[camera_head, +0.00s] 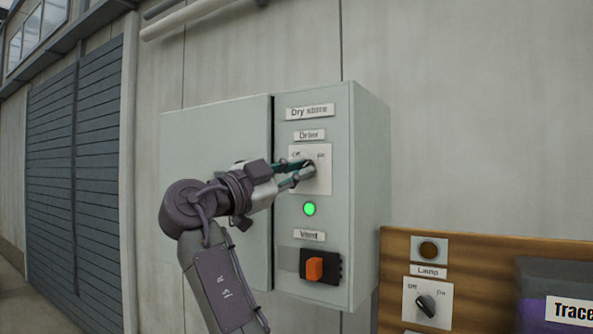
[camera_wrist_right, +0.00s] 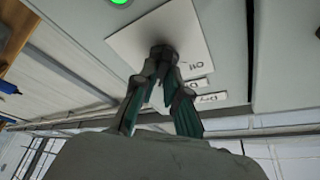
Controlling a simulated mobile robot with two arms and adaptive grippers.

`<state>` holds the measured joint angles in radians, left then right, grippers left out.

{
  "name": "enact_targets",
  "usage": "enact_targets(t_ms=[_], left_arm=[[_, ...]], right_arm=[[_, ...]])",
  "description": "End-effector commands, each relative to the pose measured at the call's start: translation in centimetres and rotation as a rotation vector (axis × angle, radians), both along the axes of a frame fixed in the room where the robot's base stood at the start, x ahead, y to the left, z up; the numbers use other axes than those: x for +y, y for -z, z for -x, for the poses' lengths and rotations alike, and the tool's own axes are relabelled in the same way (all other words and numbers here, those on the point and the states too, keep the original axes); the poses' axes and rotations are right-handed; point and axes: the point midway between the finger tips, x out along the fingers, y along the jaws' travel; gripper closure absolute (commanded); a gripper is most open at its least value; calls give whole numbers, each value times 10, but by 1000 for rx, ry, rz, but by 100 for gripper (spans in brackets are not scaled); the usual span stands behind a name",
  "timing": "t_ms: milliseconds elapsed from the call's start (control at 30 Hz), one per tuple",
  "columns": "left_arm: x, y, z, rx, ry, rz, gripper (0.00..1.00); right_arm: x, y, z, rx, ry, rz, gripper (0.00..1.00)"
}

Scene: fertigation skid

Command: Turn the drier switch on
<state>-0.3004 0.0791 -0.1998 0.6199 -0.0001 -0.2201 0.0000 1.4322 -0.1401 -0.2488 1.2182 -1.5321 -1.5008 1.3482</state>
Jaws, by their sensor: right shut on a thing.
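The drier switch is a dark rotary knob (camera_wrist_right: 163,53) on a pale square plate (camera_head: 322,177) marked Off and On, under the "Drier" label (camera_head: 309,135). My right gripper (camera_head: 308,170) reaches in from the left and is shut on the knob. In the right wrist view its two fingertips (camera_wrist_right: 162,70) close on the knob from both sides. The fingers cover most of the knob, so I cannot tell which mark it points to. A green lamp (camera_head: 309,209) below the plate is lit. My left gripper is not in view.
The grey cabinet's door (camera_head: 216,140) stands open to the left. An orange "Vent" switch (camera_head: 315,268) sits below the green lamp. A wooden board (camera_head: 395,262) at the right carries a lamp knob (camera_head: 426,305) and an unlit indicator (camera_head: 429,250).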

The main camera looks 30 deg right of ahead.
Motion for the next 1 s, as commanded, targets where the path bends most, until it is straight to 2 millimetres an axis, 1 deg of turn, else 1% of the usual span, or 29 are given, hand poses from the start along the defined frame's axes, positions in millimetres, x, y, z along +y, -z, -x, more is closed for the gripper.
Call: enact_targets(t_ms=[267, 300, 433, 633, 767, 867, 1000], left_arm=[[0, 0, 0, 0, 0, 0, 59], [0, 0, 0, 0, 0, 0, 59], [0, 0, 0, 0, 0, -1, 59], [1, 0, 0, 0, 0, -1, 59], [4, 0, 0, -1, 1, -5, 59], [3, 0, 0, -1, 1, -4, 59], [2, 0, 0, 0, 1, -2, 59]], right_arm=[[0, 0, 0, -3, -2, -2, 100], [0, 0, 0, -3, -2, -2, 84], [0, 0, 0, -3, -1, -1, 63], [0, 0, 0, -2, -1, 0, 62], [2, 0, 1, -1, 0, 0, 62], [10, 3, 2, -1, -2, 0, 62], [34, 9, 8, 0, -3, 0, 62]])
